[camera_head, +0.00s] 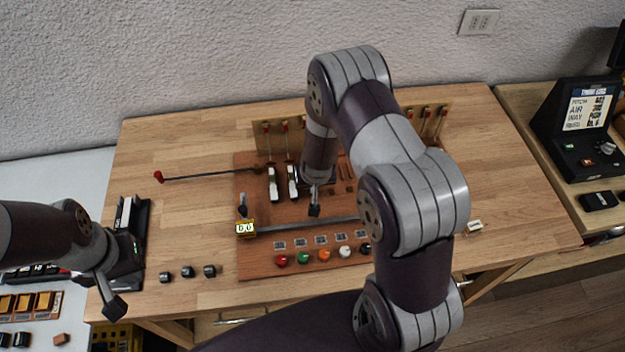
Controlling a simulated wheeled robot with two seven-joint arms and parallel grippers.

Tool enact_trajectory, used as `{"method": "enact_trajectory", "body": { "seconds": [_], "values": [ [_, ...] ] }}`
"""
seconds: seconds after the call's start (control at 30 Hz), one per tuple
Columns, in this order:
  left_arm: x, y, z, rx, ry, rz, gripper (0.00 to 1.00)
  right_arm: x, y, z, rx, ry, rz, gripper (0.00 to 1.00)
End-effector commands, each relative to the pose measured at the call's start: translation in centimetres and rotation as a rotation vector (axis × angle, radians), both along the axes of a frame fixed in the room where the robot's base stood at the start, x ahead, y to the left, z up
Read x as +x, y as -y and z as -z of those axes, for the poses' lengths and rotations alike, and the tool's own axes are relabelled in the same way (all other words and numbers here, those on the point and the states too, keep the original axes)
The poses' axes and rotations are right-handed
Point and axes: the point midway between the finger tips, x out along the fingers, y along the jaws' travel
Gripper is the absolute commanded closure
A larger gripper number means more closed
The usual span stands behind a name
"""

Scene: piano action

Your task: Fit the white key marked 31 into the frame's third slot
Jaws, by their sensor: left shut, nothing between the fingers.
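The reddish-brown frame board (247,183) lies mid-table. Two white keys, one on the left (273,184) and one to its right (292,182), stand side by side in it. My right gripper (314,209) points down just right of these keys, over the board. Its arm hides much of the board's right side, and I cannot tell whether it is open or holds a key. A black rack (143,217) at the left table edge has a white piece (125,212) in it. My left gripper (115,307) is shut and empty at the table's front left corner. No marking 31 is readable.
A long dark rod with a red tip (159,177) lies left of the board. Several black blocks (188,271) and coloured knobs (282,261) are in front. A small white tag (474,225) lies right. A dark display unit (580,135) stands far right. The table's back left is clear.

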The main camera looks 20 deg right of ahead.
Motion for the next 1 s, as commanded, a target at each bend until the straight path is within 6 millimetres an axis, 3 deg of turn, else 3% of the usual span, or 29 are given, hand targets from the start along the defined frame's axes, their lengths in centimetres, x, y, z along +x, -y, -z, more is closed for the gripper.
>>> {"method": "enact_trajectory", "body": {
  "seconds": [1.0],
  "values": [
    [0.0,0.0,0.29,0.0,0.0,0.0,1.0,0.03,-0.07,0.71,0.0,0.001,0.0,1.0]
  ]
}}
